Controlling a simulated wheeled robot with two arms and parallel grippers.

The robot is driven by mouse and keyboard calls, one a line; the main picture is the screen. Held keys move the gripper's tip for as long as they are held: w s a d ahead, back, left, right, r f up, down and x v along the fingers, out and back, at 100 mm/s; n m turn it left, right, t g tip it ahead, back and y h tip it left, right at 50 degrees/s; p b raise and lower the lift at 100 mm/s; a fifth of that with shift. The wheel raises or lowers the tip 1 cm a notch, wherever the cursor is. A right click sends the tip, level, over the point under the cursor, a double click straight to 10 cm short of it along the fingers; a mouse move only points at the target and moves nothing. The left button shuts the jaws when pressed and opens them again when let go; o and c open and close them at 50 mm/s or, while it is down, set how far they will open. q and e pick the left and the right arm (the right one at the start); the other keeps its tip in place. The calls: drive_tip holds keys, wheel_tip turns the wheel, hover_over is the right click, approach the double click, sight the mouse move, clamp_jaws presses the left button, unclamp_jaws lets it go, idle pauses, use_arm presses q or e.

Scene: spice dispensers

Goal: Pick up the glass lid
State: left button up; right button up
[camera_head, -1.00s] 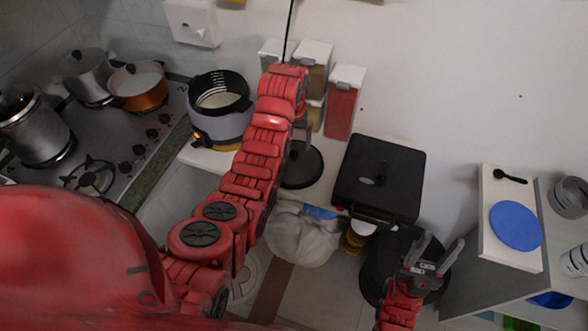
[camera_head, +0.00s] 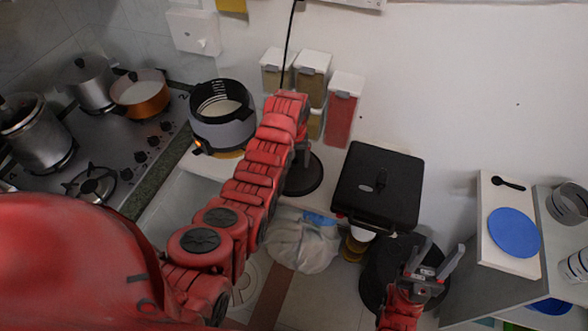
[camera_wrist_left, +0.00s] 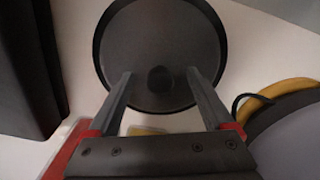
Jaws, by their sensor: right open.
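A dark round lid with a small knob (camera_wrist_left: 160,79) lies flat on the white counter, and it also shows in the head view (camera_head: 304,178), partly behind my left arm. My left gripper (camera_wrist_left: 158,73) is open over it, with one finger on each side of the knob. The fingers do not visibly press on the knob, and I cannot tell how far above the lid they are. In the head view my left wrist hides most of that gripper. My right gripper (camera_head: 434,262) is open and empty at the lower right, far from the lid.
A grey and black cooker (camera_head: 222,118) stands left of the lid, and its rim shows in the left wrist view. A black grill (camera_head: 378,188) is close on the right. Spice containers (camera_head: 343,108) stand behind. A stove with pots (camera_head: 140,94) is at the left.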

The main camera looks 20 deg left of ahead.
use_arm(q)
drive_tip(key=shift+s, duration=0.15)
clamp_jaws()
drive_tip(key=shift+s+f, duration=0.1)
idle(0.8)
